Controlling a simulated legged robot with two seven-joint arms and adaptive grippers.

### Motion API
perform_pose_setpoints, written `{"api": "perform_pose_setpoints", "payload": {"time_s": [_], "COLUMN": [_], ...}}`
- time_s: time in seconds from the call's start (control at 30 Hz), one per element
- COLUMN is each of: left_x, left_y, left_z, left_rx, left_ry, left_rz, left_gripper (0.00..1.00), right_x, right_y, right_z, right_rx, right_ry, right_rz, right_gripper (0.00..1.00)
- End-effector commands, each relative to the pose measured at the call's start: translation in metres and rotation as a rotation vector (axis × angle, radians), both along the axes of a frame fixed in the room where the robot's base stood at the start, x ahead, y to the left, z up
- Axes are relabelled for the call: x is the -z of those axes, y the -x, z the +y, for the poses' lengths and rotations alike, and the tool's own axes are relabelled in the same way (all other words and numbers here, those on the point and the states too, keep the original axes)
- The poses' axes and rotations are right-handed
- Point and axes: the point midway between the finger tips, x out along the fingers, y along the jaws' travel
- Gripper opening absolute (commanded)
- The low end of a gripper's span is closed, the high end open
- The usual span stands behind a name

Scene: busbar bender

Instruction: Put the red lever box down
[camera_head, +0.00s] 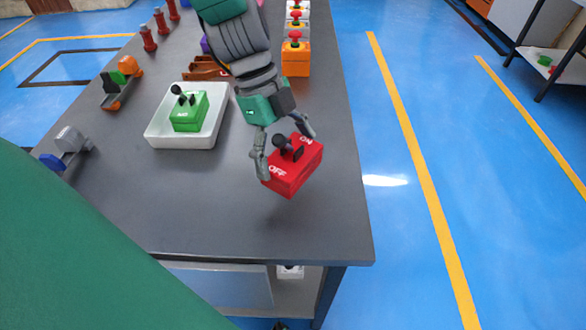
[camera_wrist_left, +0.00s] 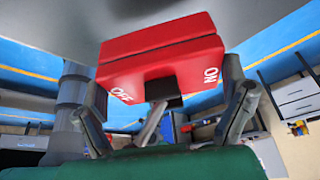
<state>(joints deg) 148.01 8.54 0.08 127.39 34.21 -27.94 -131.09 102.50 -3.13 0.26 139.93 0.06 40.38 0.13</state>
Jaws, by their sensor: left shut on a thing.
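The red lever box (camera_head: 294,172) has a black lever on top and white ON and OFF lettering. My left gripper (camera_head: 285,142) is shut on it, one finger on each side, over the right part of the grey table (camera_head: 230,215). The box looks tilted in the head view; whether its underside touches the table cannot be told. In the left wrist view the red lever box (camera_wrist_left: 160,60) sits between the fingers of my left gripper (camera_wrist_left: 165,110), close to the grey surface. My right gripper is not in view.
A white tray (camera_head: 155,139) holding a green lever box (camera_head: 188,112) stands left of the gripper. Grey and blue parts (camera_head: 68,150) lie at the left edge. The table's front part is clear.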

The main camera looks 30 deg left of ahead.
Motion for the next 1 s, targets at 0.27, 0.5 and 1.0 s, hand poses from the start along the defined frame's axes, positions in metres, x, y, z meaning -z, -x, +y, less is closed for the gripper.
{"api": "perform_pose_setpoints", "payload": {"time_s": [0.27,0.5,1.0], "left_x": [0.034,0.053,0.051], "left_y": [-0.001,-0.002,-0.002], "left_z": [0.000,0.000,0.001], "left_rx": [-0.001,0.000,0.000], "left_ry": [0.000,0.000,0.000], "left_rz": [0.002,-0.002,-0.002], "left_gripper": [0.48,0.48,1.00], "right_x": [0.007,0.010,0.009], "right_y": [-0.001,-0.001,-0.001], "right_z": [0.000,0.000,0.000], "right_rx": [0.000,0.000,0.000], "right_ry": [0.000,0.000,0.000], "right_rz": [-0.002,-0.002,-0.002], "right_gripper": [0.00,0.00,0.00]}}
